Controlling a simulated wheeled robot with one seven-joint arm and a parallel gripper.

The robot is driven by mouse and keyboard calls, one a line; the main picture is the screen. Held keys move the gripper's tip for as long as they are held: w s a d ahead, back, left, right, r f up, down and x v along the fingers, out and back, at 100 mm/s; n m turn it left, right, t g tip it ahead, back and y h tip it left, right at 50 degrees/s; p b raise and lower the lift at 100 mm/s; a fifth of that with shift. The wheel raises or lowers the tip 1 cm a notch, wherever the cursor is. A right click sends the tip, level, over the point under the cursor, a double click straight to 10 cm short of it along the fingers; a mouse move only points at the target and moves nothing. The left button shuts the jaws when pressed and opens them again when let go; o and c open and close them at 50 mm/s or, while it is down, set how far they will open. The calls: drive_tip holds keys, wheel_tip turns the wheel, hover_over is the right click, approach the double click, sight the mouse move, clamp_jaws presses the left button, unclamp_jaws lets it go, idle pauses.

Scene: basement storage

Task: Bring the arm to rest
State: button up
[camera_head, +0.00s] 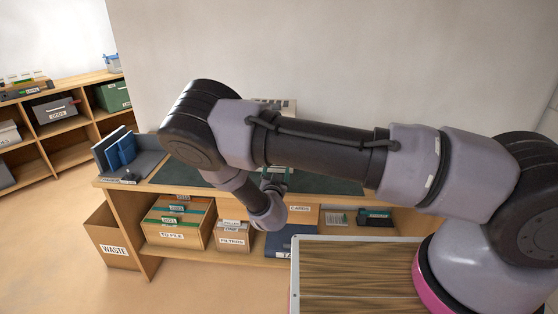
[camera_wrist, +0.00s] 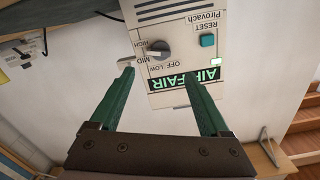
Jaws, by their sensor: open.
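My arm reaches from the right across the workbench in the head view. My gripper (camera_wrist: 157,74) shows in the wrist view with two green fingers spread apart and nothing between them. In the head view my gripper (camera_head: 277,179) is small and partly hidden by my arm. In the wrist view, a pale control box (camera_wrist: 180,50) appears upside down beyond the fingertips. It has a dark knob marked OFF, LOW, MID and HIGH, a teal RESET button and a lit green spot. Whether a finger touches it I cannot tell. My arm mostly hides it in the head view.
The wooden workbench (camera_head: 128,191) has a dark green mat (camera_head: 340,187) and blue binders (camera_head: 122,152) at its left. A shelf unit (camera_head: 72,157) stands farther left; floor between is clear.

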drive_tip(key=w+d+r+m+g, duration=0.3)
drive_tip(key=r, duration=0.4)
drive_tip(key=w+d+r+m+g, duration=0.2)
drive_tip(key=w+d+r+g, duration=0.15)
drive_tip(key=r, duration=0.35)
drive_tip(key=s+d+r+g+y, duration=0.1)
drive_tip(key=s+d+r, duration=0.25)
drive_tip(key=r, duration=0.35)
drive_tip(key=s+d+r+n+g+y, duration=0.15)
drive_tip(key=d+r, duration=0.25)
drive_tip(key=r, duration=0.4)
drive_tip(key=s+d+r+g+y, duration=0.1)
drive_tip(key=s+d+r, duration=0.3)
drive_tip(key=r, duration=0.3)
drive_tip(key=s+d+r+n, duration=0.1)
drive_tip(key=s+d+r, duration=0.2)
drive_tip(key=s, duration=0.5)
drive_tip(key=s+d+r+n, duration=0.1)
drive_tip(key=s+d+r, duration=0.2)
drive_tip(key=s+d, duration=0.2)
drive_tip(key=s+d+r+n, duration=0.1)
drive_tip(key=s+d+r, duration=0.2)
drive_tip(key=s, duration=0.7)
drive_tip(key=shift+s+d+g+h, duration=0.4)
drive_tip(key=shift+d+h, duration=0.05)
drive_tip(key=shift+d, duration=0.15)
